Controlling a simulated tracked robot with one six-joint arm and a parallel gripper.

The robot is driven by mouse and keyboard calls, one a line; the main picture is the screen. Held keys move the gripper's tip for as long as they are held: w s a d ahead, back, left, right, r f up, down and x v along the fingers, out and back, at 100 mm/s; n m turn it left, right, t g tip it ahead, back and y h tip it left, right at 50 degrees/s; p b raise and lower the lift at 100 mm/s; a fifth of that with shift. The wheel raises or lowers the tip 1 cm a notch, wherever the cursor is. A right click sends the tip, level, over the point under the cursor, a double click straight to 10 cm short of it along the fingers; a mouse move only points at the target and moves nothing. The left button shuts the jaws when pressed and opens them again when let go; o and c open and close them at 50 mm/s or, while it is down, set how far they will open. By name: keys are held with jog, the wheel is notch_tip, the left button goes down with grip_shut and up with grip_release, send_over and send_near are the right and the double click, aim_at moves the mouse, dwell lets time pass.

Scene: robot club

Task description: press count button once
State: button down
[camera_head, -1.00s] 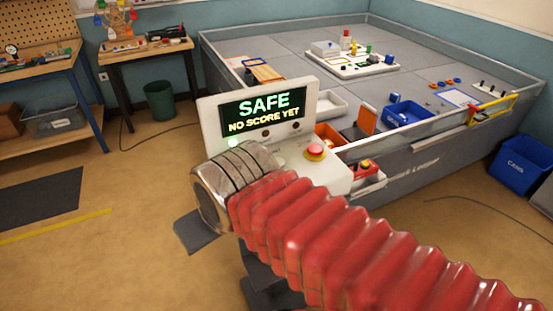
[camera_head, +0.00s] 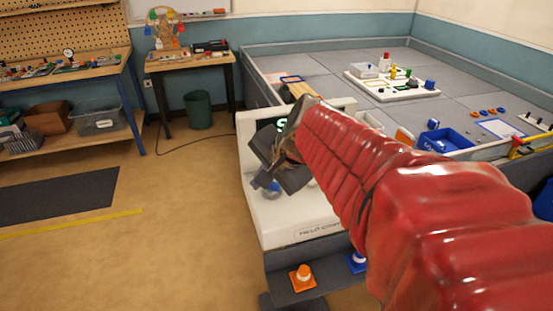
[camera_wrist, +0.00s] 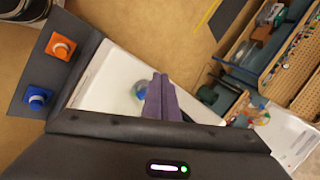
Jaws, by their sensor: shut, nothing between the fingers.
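The white console (camera_head: 285,228) stands at the middle of the head view, with part of a label on its front. Its screen (camera_head: 283,124) is mostly hidden behind my arm; one green letter shows. A round, blue-tinted button (camera_head: 272,187) sits on the console top; it also shows in the wrist view (camera_wrist: 141,89). I cannot read a count label on it. My gripper (camera_head: 260,183) is shut and empty, pointing down over the console. In the wrist view my closed fingers (camera_wrist: 160,80) are just right of the button and partly overlap it. Contact cannot be told.
An orange cone (camera_head: 302,277) and a blue cone (camera_head: 356,262) stand on a dark shelf in front of the console. The walled grey field (camera_head: 320,65) with several game pieces lies behind.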

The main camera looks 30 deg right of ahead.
jog(key=w+d+m+t, duration=0.1)
jog(key=w+d+m, duration=0.2)
jog(key=d+m, duration=0.55)
jog(key=m+t+h, duration=0.1)
jog(key=m+h, duration=0.1)
jog(key=m, duration=0.3)
send_over(314, 182)
jog(key=shift+d+f+n, duration=0.1)
jog(key=shift+n, duration=0.15)
jog(key=shift+f, duration=0.1)
jog(key=shift+f, duration=4.3)
jog(key=shift+f, duration=0.9)
jog(key=shift+r, duration=0.95)
